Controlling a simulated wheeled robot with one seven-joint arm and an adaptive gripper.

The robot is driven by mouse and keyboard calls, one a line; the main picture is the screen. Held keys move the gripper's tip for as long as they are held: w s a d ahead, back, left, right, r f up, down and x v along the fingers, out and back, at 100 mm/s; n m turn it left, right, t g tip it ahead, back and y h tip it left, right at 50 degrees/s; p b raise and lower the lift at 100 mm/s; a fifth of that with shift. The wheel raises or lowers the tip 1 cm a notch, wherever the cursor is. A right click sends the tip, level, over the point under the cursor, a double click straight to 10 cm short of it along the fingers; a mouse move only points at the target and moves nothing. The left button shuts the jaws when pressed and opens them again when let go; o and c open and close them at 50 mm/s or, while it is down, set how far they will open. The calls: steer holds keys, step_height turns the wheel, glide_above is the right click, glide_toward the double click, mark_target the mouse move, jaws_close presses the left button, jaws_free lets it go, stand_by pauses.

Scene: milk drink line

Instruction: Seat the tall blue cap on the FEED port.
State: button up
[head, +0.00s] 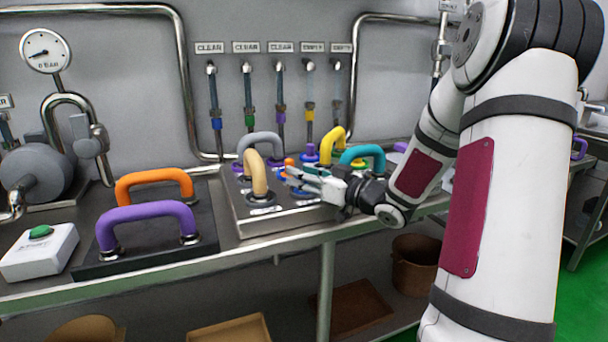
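My gripper (296,178) reaches in from the right, low over the metal port panel (270,227), with its fingers pointing left. The fingers are small and overlap the fittings behind them, so I cannot tell whether they are open or hold something. Small orange parts (289,162) show right by the fingertips. A short blue-purple cap-like piece (311,152) stands on the panel behind the gripper. I cannot single out the tall blue cap for certain. The panel's port labels are too small to read, so I cannot tell which port is FEED.
Curved hoses or handles in tan (257,174), grey (259,139), yellow (332,142) and teal (363,154) surround the gripper closely. Purple (148,216) and orange (155,175) handles and a green-button box (40,250) stand left. Labelled sight tubes hang on the wall behind.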

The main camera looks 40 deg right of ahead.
steer(key=s+d, duration=0.2)
steer(key=s, duration=0.9)
steer(key=shift+s+d, duration=0.15)
steer(key=shift+s, duration=0.25)
stand_by(0.3)
